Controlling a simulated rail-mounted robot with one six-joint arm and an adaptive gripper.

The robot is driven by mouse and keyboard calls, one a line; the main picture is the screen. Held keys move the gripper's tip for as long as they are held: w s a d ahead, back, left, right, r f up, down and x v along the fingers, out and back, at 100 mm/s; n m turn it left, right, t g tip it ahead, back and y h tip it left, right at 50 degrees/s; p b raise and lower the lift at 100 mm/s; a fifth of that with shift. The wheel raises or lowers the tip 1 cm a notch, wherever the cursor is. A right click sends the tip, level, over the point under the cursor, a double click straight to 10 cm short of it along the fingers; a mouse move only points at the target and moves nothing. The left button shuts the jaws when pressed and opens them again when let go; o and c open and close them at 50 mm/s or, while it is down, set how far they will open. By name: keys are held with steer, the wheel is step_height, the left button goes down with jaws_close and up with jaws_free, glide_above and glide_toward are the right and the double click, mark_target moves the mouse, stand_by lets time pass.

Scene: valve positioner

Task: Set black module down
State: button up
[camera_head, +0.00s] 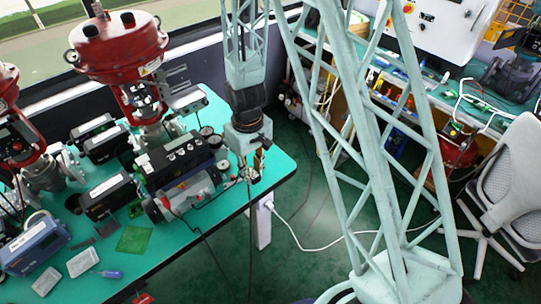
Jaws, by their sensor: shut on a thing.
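My gripper (253,170) is above the right part of the green table (268,158), pointing down just right of the gauges. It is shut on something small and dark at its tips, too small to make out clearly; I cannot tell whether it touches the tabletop. Several black modules are on the table left of the gripper: one at the back (92,127), one just in front of it (106,145), and one nearer the front (108,196). A larger black positioner unit (178,158) with round gauges (208,131) stands between them and my gripper.
Red valve actuators (118,48) rise at the back left. A blue instrument (36,243), a green board (134,240), grey boxes (83,262) and a blue screwdriver (108,274) lie at the front left. Cables hang over the table edge. A grey chair (508,175) stands right.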

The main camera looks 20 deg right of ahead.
glide_above(270, 160)
steer(key=shift+s+a+f, duration=0.35)
steer(key=shift+s+f, duration=0.1)
steer(key=shift+f, duration=0.15)
steer(key=shift+w+d, duration=0.1)
steer(key=shift+w+d, duration=0.2)
steer(key=shift+d, duration=0.05)
steer(key=shift+w+d+f, duration=0.15)
steer(key=shift+w+f, duration=0.05)
steer(key=shift+f, duration=1.6)
steer(key=shift+f+b, duration=0.1)
steer(key=shift+b, duration=0.25)
steer(key=o, duration=0.5)
steer(key=shift+c, duration=0.2)
steer(key=o, duration=0.4)
